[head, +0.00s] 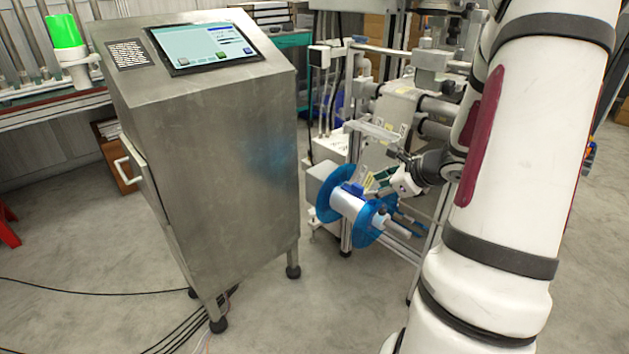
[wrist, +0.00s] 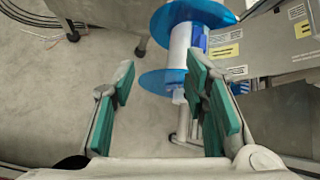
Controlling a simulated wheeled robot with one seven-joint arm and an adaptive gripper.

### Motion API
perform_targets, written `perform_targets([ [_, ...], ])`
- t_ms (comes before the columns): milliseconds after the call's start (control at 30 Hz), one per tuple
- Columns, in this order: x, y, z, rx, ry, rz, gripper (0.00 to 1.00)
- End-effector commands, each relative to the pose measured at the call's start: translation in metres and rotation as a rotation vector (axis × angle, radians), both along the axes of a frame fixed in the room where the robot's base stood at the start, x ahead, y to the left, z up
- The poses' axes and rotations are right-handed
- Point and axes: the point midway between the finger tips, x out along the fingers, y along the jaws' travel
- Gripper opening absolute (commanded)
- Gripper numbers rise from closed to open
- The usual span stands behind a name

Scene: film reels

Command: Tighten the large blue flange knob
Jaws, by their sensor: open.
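A film reel with a white core (head: 348,205) and two translucent blue flanges sits on a spindle at the machine's lower front. In the wrist view its near blue flange (wrist: 158,82) and far blue flange (wrist: 190,14) show, with a pale spindle end (wrist: 179,97) sticking out towards me. The near flange shows between and beyond the fingertips, closer to the right finger. I cannot tell whether that finger touches it.
A tall steel cabinet (head: 205,160) with a touchscreen (head: 205,47) stands left of the reel. The machine frame (head: 352,150) with rollers and rails is close behind and right of the reel. Black cables (head: 185,328) lie on the floor. The floor in front is clear.

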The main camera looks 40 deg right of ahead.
Motion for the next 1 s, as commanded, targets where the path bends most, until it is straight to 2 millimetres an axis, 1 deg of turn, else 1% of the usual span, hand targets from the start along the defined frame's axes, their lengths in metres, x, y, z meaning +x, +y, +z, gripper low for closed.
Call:
perform_targets([
  [33, 0.005, 0.008, 0.005, -0.013, -0.003, 0.032, 0.41],
  [200, 0.015, 0.033, 0.018, -0.053, -0.01, 0.139, 0.41],
  [500, 0.029, 0.08, 0.041, -0.126, -0.021, 0.331, 0.41],
  [800, 0.036, 0.131, 0.061, -0.199, -0.031, 0.529, 0.41],
  [1000, 0.035, 0.16, 0.071, -0.24, -0.035, 0.644, 0.41],
])
